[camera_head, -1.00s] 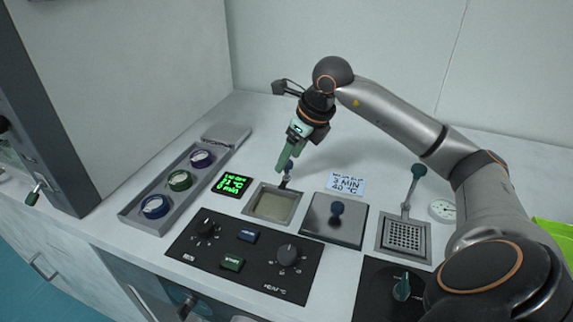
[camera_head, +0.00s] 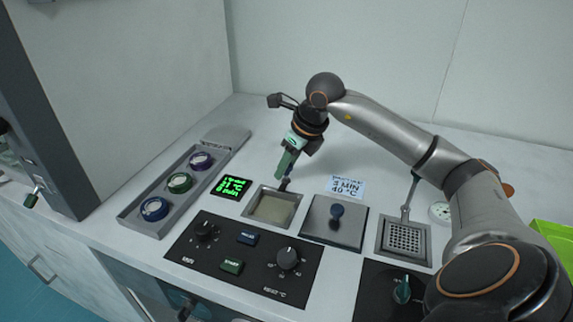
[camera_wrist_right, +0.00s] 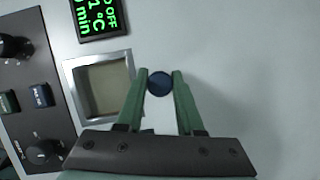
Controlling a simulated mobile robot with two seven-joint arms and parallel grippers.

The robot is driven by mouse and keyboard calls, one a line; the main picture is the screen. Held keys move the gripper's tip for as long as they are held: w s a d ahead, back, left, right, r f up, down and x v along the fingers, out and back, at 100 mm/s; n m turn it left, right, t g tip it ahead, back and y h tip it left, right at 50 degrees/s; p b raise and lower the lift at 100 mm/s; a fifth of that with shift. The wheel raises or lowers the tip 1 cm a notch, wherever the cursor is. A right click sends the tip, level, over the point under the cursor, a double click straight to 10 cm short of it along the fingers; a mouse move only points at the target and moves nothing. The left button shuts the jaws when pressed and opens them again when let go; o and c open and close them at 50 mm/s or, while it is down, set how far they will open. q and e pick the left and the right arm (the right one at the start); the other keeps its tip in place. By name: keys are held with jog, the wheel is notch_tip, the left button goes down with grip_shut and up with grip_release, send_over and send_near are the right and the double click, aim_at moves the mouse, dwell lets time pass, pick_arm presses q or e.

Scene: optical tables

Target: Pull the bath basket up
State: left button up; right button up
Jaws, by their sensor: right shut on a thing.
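My right gripper (camera_head: 284,169) comes down over the open square bath (camera_head: 269,206) at the back of the counter. Its green fingers are shut on the dark blue round knob of the bath basket's handle, which shows between the fingertips in the right wrist view (camera_wrist_right: 160,83). In the head view the fingers mostly cover the knob, and a dark handle stem (camera_head: 284,184) runs down to the bath's back edge. The basket itself is in the bath and hard to make out. The left gripper is not in view.
A tray (camera_head: 134,214) with coloured round containers lies left. A control panel (camera_head: 212,262) is in front. A tall grey cabinet stands left.

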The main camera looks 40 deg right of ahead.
grip_shut()
dwell(0.8)
